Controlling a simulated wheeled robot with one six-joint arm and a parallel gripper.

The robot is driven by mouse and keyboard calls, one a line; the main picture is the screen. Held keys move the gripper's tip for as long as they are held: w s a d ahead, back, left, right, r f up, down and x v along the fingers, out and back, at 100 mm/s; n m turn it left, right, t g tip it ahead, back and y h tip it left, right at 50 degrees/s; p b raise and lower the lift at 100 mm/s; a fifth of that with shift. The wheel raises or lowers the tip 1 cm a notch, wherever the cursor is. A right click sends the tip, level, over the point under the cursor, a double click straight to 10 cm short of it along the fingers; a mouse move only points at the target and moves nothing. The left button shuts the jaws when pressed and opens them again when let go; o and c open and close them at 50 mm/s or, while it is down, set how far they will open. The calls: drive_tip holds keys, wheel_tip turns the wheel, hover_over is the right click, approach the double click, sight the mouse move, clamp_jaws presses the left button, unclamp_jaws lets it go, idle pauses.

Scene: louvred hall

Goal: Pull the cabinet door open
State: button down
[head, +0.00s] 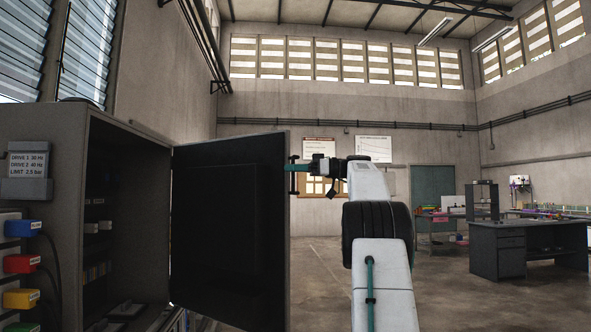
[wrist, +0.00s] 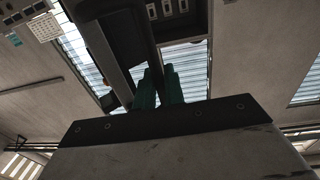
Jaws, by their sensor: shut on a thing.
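The grey cabinet (head: 120,150) stands at the left in the head view. Its door (head: 230,225) is swung wide open, hinged beside the dark interior, with its dark face towards me. A dark upright handle (head: 293,184) shows at the door's free edge. My gripper (head: 291,168) is shut on the handle, reaching in from the right. In the wrist view my gripper's teal fingers (wrist: 159,84) stand on either side of a dark bar. The exact contact is too small to tell.
Blue, red and yellow connectors (head: 20,264) with cables sit on the cabinet's near side. Inside are dim shelves and small parts. A grey desk (head: 500,250) and a bench stand far right. The concrete floor (head: 320,270) right of the door is clear.

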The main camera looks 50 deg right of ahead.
idle(0.3)
drive_tip(key=c, duration=1.6)
unclamp_jaws()
drive_tip(key=shift+w+a, duration=0.15)
drive_tip(key=shift+v, duration=4)
drive_tip(key=shift+c, duration=0.2)
